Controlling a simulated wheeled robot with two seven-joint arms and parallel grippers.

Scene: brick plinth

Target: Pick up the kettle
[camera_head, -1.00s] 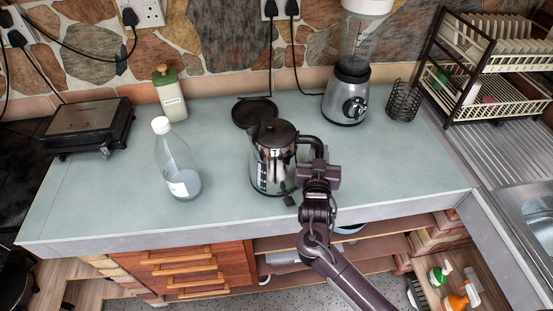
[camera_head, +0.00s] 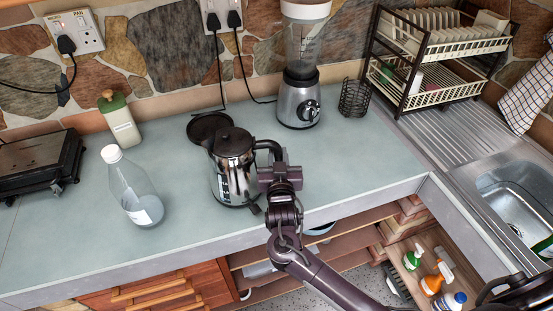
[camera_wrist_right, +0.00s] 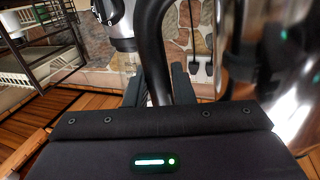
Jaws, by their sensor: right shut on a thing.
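The kettle (camera_head: 233,165) is shiny metal with a black lid and black handle. It stands upright on the counter (camera_head: 330,160), beside its round black base (camera_head: 209,128), and I cannot tell if it is slightly raised. My right gripper (camera_head: 272,168) is at the kettle's right side, shut on its handle. In the right wrist view the black handle (camera_wrist_right: 153,50) passes between the two fingers (camera_wrist_right: 160,88), and the blurred metal kettle body (camera_wrist_right: 295,70) fills the right edge.
A clear bottle (camera_head: 133,190) stands left of the kettle, with a green-topped container (camera_head: 120,120) behind it. A blender (camera_head: 299,85) and a black wire holder (camera_head: 354,98) stand behind right. A dish rack (camera_head: 440,55) and sink (camera_head: 520,195) are at right. The counter's front right is clear.

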